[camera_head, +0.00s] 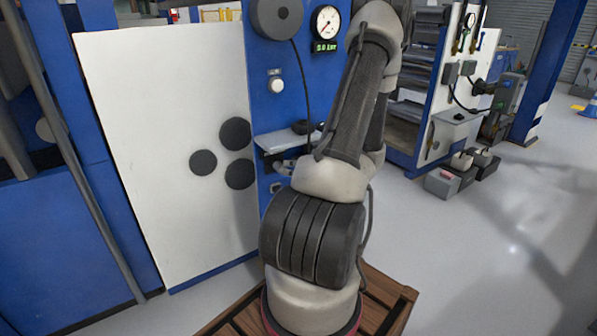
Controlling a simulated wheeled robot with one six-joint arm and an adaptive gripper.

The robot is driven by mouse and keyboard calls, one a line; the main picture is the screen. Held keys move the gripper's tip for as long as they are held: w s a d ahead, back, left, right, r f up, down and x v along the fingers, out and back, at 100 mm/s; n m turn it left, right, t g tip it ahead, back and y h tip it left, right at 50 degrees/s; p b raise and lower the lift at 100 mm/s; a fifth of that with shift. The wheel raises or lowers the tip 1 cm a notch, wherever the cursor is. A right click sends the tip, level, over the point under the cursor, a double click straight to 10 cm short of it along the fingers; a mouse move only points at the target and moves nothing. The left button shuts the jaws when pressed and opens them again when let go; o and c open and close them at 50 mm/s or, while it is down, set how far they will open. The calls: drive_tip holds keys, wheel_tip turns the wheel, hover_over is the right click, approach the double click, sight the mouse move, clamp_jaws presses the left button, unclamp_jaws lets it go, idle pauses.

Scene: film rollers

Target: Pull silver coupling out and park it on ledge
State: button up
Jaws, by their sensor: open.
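A pale grey ledge (273,143) juts from the blue machine front, left of my arm. A small dark round piece lies at its right end, partly beside my arm. Greyish metal parts (286,167) show just below the ledge, but they are too small and too covered by my arm to tell whether the silver coupling is among them. I cannot pick out the coupling for certain anywhere. My gripper does not show.
A white panel (160,150) with three dark discs stands left of the ledge. A gauge (325,22) and a white knob (276,84) sit on the blue front, with a hanging black cable. Another machine (440,90) stands at the back right. Grey floor (480,260) is clear at right.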

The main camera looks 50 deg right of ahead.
sight(285, 168)
drive_tip(key=x, duration=0.7)
drive_tip(key=shift+a, duration=0.1)
drive_tip(key=c, duration=1.1)
drive_tip(key=shift+s, duration=0.1)
drive_tip(key=shift+s, duration=0.15)
drive_tip(key=shift+s+a, duration=0.2)
drive_tip(key=shift+s, duration=0.55)
drive_tip(key=shift+s+a, duration=0.15)
drive_tip(key=shift+s, duration=0.55)
drive_tip(key=shift+s+a, duration=0.2)
drive_tip(key=shift+s, duration=0.55)
